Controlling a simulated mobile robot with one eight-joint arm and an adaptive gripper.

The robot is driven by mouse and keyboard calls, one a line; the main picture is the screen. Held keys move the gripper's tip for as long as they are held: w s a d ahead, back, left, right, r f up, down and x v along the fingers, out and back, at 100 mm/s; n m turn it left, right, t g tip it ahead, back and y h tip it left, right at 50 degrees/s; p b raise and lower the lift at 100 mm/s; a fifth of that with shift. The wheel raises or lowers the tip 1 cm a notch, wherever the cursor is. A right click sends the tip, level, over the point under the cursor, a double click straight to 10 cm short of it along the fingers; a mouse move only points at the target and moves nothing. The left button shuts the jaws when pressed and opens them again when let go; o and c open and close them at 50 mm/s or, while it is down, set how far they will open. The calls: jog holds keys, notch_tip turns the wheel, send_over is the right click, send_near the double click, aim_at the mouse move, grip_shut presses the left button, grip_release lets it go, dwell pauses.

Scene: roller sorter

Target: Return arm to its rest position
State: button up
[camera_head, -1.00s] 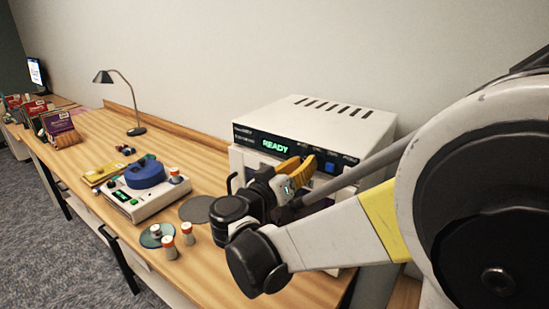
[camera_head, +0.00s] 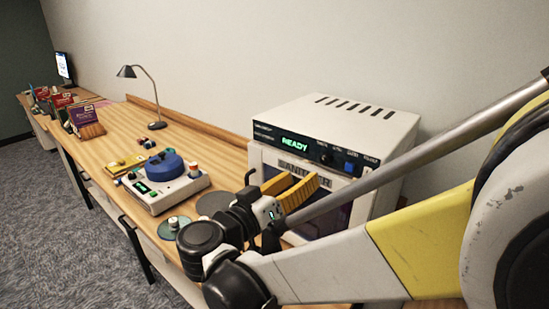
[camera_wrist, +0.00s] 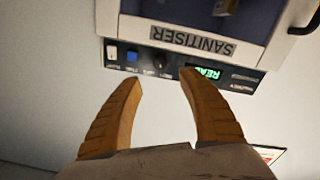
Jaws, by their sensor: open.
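My gripper (camera_head: 296,187) has orange-yellow fingers, spread apart with nothing between them. It is in front of the white sanitiser box (camera_head: 370,124), near its front door. In the wrist view my gripper (camera_wrist: 158,82) is also open and empty. There the sanitiser's control strip (camera_wrist: 178,64) and its door label appear upside down, apart from the fingertips or too close to tell. My arm reaches in from the right and hides the lower right of the sanitiser.
A white device with a blue round top (camera_head: 165,166) stands on the wooden bench (camera_head: 205,146). A grey disc (camera_head: 213,203) lies near the gripper. A green disc (camera_head: 174,226) is at the front edge. A black lamp (camera_head: 143,88) stands farther back. Floor is clear at left.

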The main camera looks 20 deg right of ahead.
jog(key=shift+v, duration=1.05)
jog(key=s+d+f+n+g+y, duration=0.35)
jog(key=d+f+y, duration=0.25)
jog(key=f, duration=0.2)
jog(key=s+a+f+n+t+y, duration=0.1)
jog(key=s+a+f+n+y, duration=0.2)
jog(key=s+a+y, duration=0.3)
jog(key=s+f+y, duration=0.1)
jog(key=s+y, duration=0.1)
jog(key=y, duration=0.1)
jog(key=shift+s+a+f+n, duration=0.3)
jog(key=shift+s+n, duration=0.05)
